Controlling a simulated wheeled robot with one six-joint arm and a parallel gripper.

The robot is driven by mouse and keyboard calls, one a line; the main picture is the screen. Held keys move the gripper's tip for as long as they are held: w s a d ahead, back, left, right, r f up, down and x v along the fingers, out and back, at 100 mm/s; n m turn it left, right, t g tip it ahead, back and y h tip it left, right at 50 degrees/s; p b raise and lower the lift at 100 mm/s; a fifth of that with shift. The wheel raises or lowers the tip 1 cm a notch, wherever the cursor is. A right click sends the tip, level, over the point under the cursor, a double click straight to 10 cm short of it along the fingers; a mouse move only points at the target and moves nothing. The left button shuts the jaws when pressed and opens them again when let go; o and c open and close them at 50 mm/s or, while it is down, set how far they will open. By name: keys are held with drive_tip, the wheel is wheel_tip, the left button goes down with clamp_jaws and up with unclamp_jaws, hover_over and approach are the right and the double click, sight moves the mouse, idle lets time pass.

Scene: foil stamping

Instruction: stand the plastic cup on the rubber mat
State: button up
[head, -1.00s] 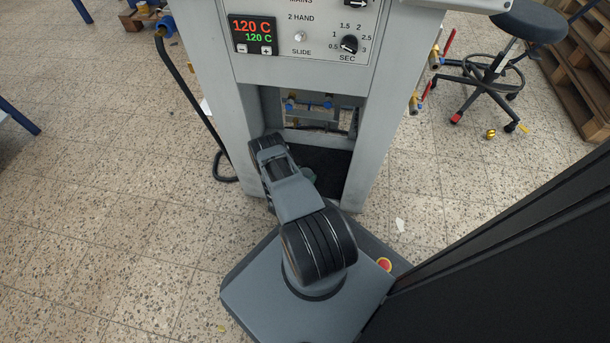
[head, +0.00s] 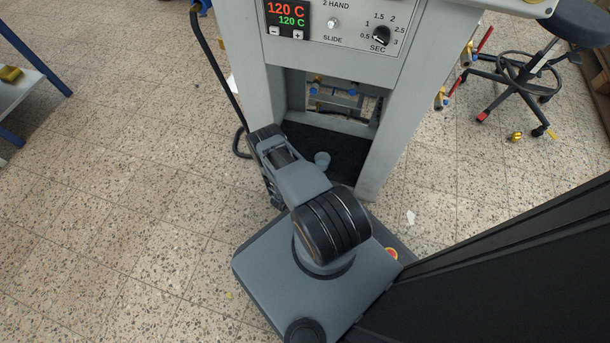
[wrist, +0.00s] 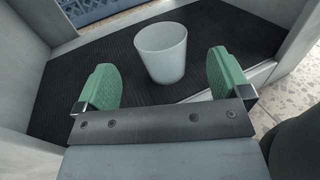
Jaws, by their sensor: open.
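The plastic cup (wrist: 162,54) is pale and translucent, and it stands upright on the black rubber mat (wrist: 60,100) in the wrist view. My gripper (wrist: 161,78) is open, with one green finger on each side of the picture. The cup is beyond the fingertips and between their lines, and neither finger appears to touch it. In the head view my gripper is hidden behind my arm.
The grey machine (head: 400,70) has legs on both sides of the mat. A metal frame with blue and brass fittings (head: 333,90) is behind the mat. A stool (head: 520,75) is at right. Open tiled floor (head: 120,190) lies at left.

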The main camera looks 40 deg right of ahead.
drive_tip(key=shift+s+a+p, duration=0.2)
drive_tip(key=shift+a+p, duration=0.05)
drive_tip(key=shift+a, duration=0.95)
drive_tip(key=shift+s+a+p, duration=0.2)
drive_tip(key=shift+a, duration=0.95)
